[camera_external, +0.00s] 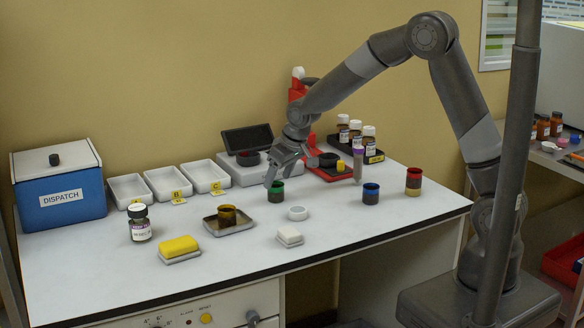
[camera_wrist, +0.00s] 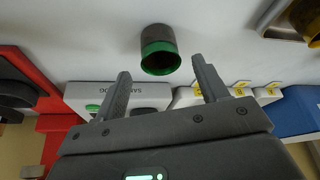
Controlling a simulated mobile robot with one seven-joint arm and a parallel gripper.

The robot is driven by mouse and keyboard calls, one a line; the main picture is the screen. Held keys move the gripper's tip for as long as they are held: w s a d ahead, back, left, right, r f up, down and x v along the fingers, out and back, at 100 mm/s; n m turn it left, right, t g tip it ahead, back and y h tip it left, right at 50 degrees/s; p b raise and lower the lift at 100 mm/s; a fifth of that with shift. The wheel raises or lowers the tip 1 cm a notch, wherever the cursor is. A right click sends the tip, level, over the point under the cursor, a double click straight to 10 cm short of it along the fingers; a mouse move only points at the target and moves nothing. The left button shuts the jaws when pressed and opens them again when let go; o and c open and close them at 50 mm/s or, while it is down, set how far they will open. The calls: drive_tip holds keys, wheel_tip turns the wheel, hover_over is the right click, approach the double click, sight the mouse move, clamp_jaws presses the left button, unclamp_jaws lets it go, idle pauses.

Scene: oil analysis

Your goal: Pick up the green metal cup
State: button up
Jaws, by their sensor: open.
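The green metal cup (camera_external: 276,192) stands upright on the white table. It has a bright green rim band and a darker body. In the wrist view the cup (camera_wrist: 160,50) is just beyond the fingertips, roughly centred between them. My gripper (camera_external: 288,175) is open and empty, above and close to the cup in the external view. In the wrist view the two fingers of my gripper (camera_wrist: 159,68) are spread apart, with nothing between them.
A blue-banded cup (camera_external: 370,193) and a red-banded cup (camera_external: 413,181) stand to the right. A brown cup (camera_external: 227,215) sits on a metal tray (camera_external: 243,226) to the left. A white round lid (camera_external: 298,213) lies in front. A scale (camera_external: 243,173) and red stand (camera_external: 335,172) are behind.

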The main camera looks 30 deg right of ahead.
sight(276, 192)
drive_tip(key=x, duration=0.4)
drive_tip(key=shift+s, duration=0.25)
drive_tip(key=c, duration=1.1)
